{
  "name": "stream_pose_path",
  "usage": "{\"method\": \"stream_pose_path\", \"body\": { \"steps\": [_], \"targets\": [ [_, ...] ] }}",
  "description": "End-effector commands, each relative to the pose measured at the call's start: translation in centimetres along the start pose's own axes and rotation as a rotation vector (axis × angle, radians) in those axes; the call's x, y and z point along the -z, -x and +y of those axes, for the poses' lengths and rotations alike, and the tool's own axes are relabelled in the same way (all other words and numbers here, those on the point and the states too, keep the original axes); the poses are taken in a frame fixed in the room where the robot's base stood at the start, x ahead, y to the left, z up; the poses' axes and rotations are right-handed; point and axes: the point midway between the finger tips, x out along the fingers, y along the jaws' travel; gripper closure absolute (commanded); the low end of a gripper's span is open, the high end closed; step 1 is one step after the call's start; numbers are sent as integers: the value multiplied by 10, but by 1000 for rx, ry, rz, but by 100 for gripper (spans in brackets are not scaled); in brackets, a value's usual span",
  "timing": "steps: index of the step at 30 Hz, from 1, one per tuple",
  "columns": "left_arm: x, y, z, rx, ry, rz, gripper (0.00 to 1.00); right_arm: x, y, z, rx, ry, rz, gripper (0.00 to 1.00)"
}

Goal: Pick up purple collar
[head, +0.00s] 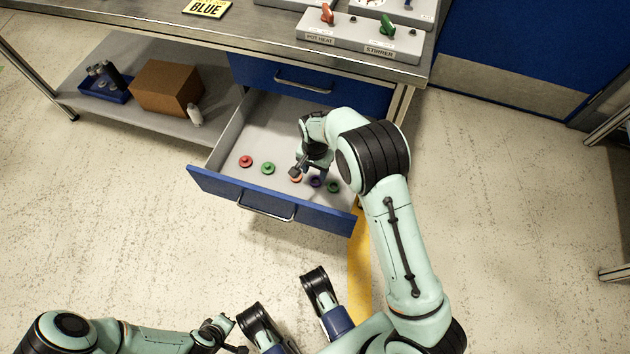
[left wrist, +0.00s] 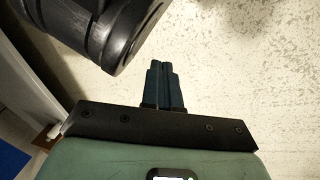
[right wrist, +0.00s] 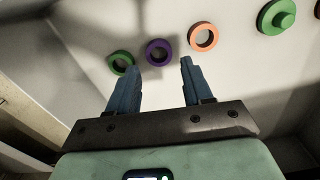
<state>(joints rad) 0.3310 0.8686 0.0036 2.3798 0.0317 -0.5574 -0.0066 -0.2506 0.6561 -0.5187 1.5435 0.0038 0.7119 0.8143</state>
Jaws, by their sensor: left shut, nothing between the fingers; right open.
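The purple collar (head: 315,182) is a small ring lying on the floor of the open drawer, partly hidden by my right gripper in the head view. In the right wrist view the purple collar (right wrist: 159,52) lies just beyond and between the fingertips, not touching them as far as I can see. My right gripper (right wrist: 159,72) is open and empty, pointing down into the drawer; in the head view it shows at the drawer's right side (head: 309,172). My left gripper (left wrist: 164,65) is shut and empty, over the bare floor, away from the drawer.
In the drawer (head: 225,178), a green ring (right wrist: 121,62) and an orange ring (right wrist: 203,37) flank the collar. A green knobbed piece (head: 268,168) and a red one (head: 246,161) lie further left. The drawer's front wall and sides stand close around my right gripper.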

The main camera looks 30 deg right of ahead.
Motion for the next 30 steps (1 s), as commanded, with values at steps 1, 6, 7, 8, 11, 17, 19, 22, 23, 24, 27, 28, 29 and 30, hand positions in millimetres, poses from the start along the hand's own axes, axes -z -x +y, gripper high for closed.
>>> {"method": "stream_pose_path", "body": {
  "steps": [1, 6, 7, 8, 11, 17, 19, 22, 23, 24, 27, 28, 29, 30],
  "targets": [
    [-3, -3, -3, 4, 3, -10, 100, 0, -5, 0, -2, 0, -2, 50],
    [-20, -16, -17, 30, 18, -65, 100, -2, -28, 2, -3, 0, -3, 50],
    [-24, -18, -20, 35, 21, -77, 100, -3, -32, 2, -3, 0, -3, 50],
    [-27, -20, -22, 40, 24, -88, 100, -2, -38, 2, -3, 0, -3, 50],
    [-34, -24, -28, 51, 32, -113, 100, -2, -49, 2, -2, 0, -2, 50],
    [-37, -23, -29, 54, 34, -121, 100, -2, -49, 2, 0, 0, -1, 50],
    [-36, -23, -29, 54, 33, -120, 100, -2, -49, 2, 0, 0, 0, 60],
    [-36, -23, -29, 54, 33, -119, 100, -2, -49, 2, 0, 0, 0, 92],
    [-36, -23, -29, 54, 33, -119, 100, -2, -49, 2, 0, 0, 0, 92],
    [-36, -23, -29, 53, 33, -119, 100, -2, -49, 2, 0, 0, 0, 92],
    [-36, -23, -29, 53, 33, -119, 100, -2, -49, 2, 0, 0, 0, 92],
    [-36, -23, -29, 53, 33, -119, 100, -2, -49, 2, 0, 0, 0, 92],
    [-36, -23, -29, 53, 32, -119, 100, -2, -49, 2, 0, 0, 0, 92],
    [-36, -23, -28, 53, 32, -118, 100, -2, -49, 2, 0, 0, 0, 92]
  ]
}}
